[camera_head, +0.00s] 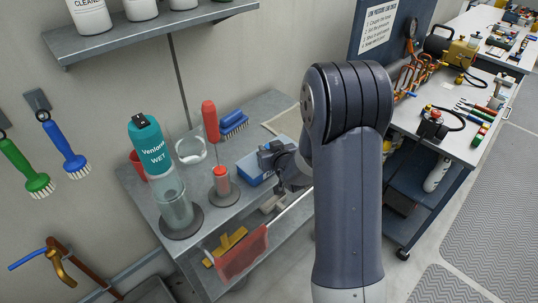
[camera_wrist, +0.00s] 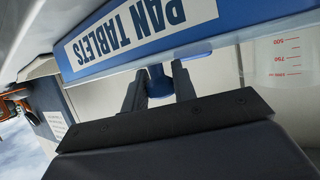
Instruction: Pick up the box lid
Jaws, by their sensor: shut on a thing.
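The blue box (camera_head: 249,170) stands on the grey bench, to the right of the clear cylinder, and its top looks blue. My gripper (camera_head: 274,160) is at its right end and hides part of it. In the wrist view a blue face labelled "PAN TABLETS" (camera_wrist: 130,30) fills the top, with a pale strip along its edge. The two dark fingers of my gripper (camera_wrist: 158,88) are shut on a small blue knob (camera_wrist: 158,80) by that edge, which appears to be the lid's knob. I cannot tell whether the lid is apart from the box.
A teal-topped bottle (camera_head: 150,148), a red-handled tool (camera_head: 210,120), a clear jug (camera_head: 190,149) and a blue brush (camera_head: 233,122) crowd the bench (camera_head: 140,188). A red panel (camera_head: 238,254) hangs at its front. A shelf (camera_head: 150,30) is above.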

